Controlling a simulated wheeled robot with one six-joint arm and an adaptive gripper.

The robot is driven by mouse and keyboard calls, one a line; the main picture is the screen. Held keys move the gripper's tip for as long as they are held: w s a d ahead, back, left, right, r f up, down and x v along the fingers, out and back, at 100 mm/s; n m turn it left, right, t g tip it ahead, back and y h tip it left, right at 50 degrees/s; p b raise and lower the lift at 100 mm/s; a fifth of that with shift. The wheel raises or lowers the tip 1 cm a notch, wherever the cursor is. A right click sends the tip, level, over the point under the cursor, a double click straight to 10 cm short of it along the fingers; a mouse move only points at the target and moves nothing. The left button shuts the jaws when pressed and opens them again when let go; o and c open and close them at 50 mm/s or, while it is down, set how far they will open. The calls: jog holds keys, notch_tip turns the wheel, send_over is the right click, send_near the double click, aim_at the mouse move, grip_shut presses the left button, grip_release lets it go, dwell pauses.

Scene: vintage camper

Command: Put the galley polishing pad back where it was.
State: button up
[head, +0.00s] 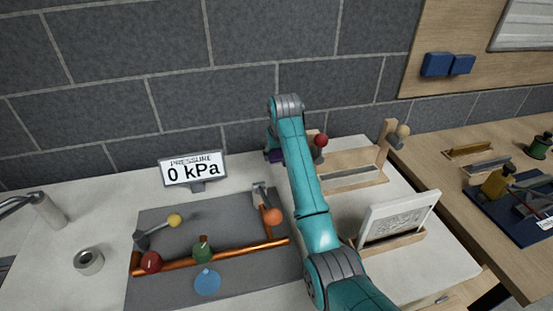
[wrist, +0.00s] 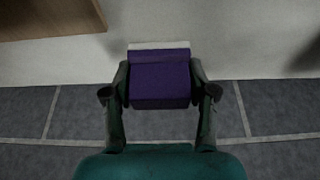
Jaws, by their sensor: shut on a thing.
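My gripper (wrist: 160,88) is shut on the galley polishing pad (wrist: 160,82), a purple block with a pale strip along its far edge in the wrist view. The fingers press on its two sides. In the head view only a small purple piece of the pad (head: 273,156) shows beside my teal arm, near the back of the white counter (head: 236,176) by the wall. My arm hides most of the gripper there. I cannot tell whether the pad touches the counter.
A wooden rack (head: 350,180) with a red-knobbed lever stands just right of my gripper. The pressure display (head: 193,170) and copper pipes (head: 215,252) with valves are to the left. A framed white panel (head: 398,217) stands at right. The dark block wall (head: 180,100) is close behind.

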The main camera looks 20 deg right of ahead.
jog(key=shift+f, duration=1.15)
jog(key=shift+f, duration=0.1)
jog(key=o, duration=1.1)
jog(key=v, duration=1.2)
